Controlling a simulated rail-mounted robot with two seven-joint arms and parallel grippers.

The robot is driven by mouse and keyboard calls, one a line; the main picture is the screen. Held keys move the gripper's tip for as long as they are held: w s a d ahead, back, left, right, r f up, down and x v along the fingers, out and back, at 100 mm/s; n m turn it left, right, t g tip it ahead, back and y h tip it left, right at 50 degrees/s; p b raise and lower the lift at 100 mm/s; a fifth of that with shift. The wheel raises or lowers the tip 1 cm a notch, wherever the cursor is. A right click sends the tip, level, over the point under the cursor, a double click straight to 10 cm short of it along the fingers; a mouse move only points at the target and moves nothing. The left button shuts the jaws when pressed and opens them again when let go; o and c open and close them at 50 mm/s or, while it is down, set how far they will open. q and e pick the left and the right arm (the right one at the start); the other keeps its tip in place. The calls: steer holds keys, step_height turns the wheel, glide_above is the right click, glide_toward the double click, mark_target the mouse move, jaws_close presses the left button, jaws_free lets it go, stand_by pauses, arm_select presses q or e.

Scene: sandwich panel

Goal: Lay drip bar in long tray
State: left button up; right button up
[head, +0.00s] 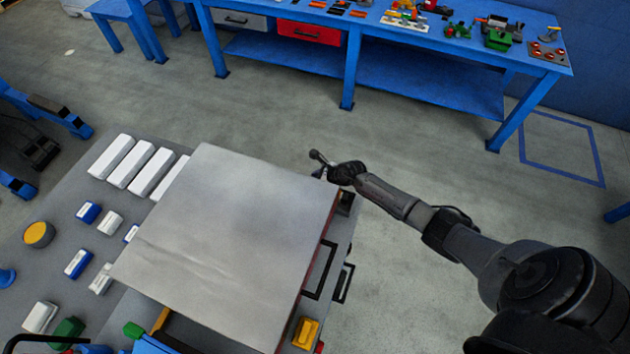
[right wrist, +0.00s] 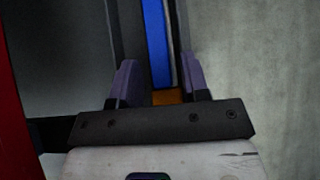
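My right gripper (head: 322,163) is at the right side of the grey worktable, past the far right corner of a large pale panel. In the right wrist view its two purple-grey fingers (right wrist: 160,80) stand apart. A narrow blue bar (right wrist: 157,40) runs lengthwise ahead of the gap between them, with a small orange piece (right wrist: 168,97) at its near end. I cannot tell whether the fingers touch either, or whether the blue bar is the drip bar. Dark strips flank it; I cannot identify the long tray for certain. My left gripper is not in view.
The pale panel (head: 225,240) covers much of the worktable. White blocks (head: 130,165) and small blue and white boxes lie left of it. A yellow piece (head: 306,333) and black handles (head: 322,270) are on the right side. A blue bench (head: 420,85) stands behind, across open floor.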

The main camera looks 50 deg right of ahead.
steer(key=shift+o, duration=0.7)
steer(key=shift+s+r, duration=0.2)
steer(key=p+v, duration=0.1)
steer(key=v, duration=1.2)
steer(key=shift+s+r, duration=0.1)
